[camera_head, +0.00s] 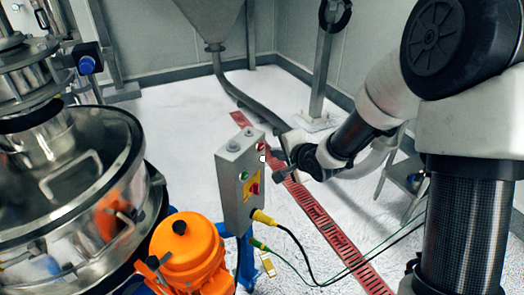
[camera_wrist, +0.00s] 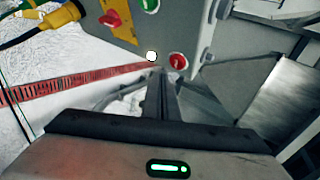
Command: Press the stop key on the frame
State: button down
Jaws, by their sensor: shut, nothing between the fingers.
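The frame is a grey control box (camera_head: 232,195) on a blue post, also large at the top of the wrist view (camera_wrist: 195,25). A red button (camera_head: 262,147), likely the stop key, sits on its face and shows in the wrist view (camera_wrist: 177,61). A white button or lamp (camera_wrist: 152,56) is beside it. A green button (camera_head: 243,176) and a red knob on a yellow plate (camera_head: 252,186) are on the same face. My gripper (camera_head: 271,158) is shut and empty, its tips close to the red button. I cannot tell whether they touch.
A steel sifter drum (camera_head: 70,200) and an orange motor (camera_head: 188,250) stand to the left. A yellow plug (camera_head: 262,217) with cables leaves the box's lower part. A red floor grating (camera_head: 315,210) runs behind. A steel hopper (camera_head: 210,20) hangs at the back.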

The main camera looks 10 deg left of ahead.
jog(key=shift+w+a, duration=0.25)
jog(key=shift+a, duration=0.35)
jog(key=shift+w+a, duration=0.1)
jog(key=shift+a, duration=0.05)
dwell(1.6)
jog(key=shift+w+a, duration=0.1)
jog(key=shift+a, duration=0.15)
jog(key=shift+w+a, duration=0.15)
jog(key=shift+a, duration=0.25)
dwell(0.8)
jog(key=shift+d+r, duration=0.1)
jog(key=shift+s+d, duration=0.35)
jog(key=shift+d, duration=0.3)
jog(key=shift+d, duration=0.1)
